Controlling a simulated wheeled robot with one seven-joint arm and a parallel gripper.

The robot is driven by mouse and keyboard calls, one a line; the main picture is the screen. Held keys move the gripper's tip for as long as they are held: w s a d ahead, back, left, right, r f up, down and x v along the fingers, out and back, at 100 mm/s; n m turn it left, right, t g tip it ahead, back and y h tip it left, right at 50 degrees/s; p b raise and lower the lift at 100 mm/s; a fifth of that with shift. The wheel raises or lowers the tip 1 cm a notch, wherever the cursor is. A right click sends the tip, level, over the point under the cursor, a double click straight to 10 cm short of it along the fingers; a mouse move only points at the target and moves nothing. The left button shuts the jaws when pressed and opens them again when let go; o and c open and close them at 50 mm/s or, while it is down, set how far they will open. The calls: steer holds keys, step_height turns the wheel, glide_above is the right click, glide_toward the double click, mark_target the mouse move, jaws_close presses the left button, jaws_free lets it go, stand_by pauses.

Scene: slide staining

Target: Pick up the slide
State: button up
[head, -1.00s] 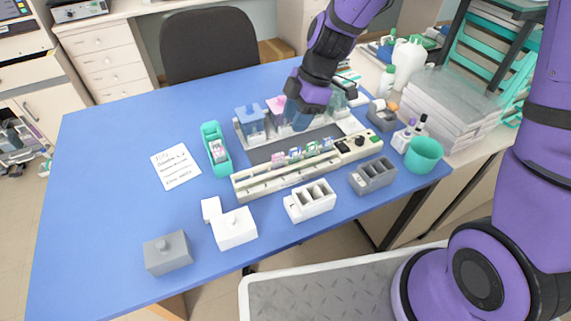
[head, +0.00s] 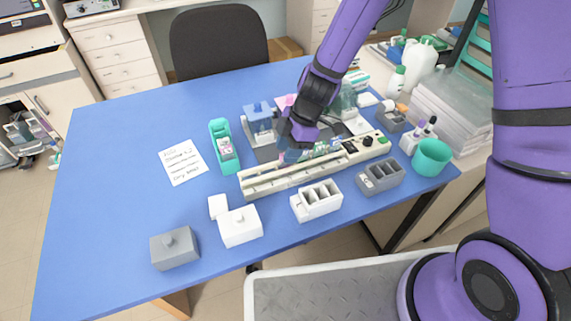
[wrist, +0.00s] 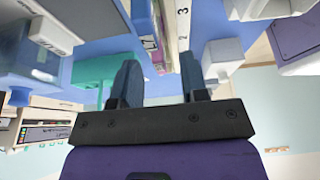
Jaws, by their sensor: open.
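Several small slides with coloured ends (head: 322,148) stand in the long cream rack (head: 262,184) in the head view, partly hidden by my gripper. My gripper (head: 297,154) is low over the rack, near its left-middle part. In the wrist view my gripper (wrist: 158,68) is open, its two dark fingers apart. A pale strip of the rack with printed numbers (wrist: 152,43) shows beyond and between the fingers. I cannot tell whether a slide lies between the fingertips.
A teal holder (head: 215,130) with pink and white items stands left of the rack. Staining jars (head: 259,119) stand behind it. White (head: 316,212) and grey (head: 366,188) slotted boxes and lidded boxes (head: 240,237) stand in front. A teal cup (head: 431,158) is right. The table's left side is mostly clear.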

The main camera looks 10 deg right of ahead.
steer(key=shift+x, duration=0.9)
jaws_close()
steer(key=shift+r, duration=0.1)
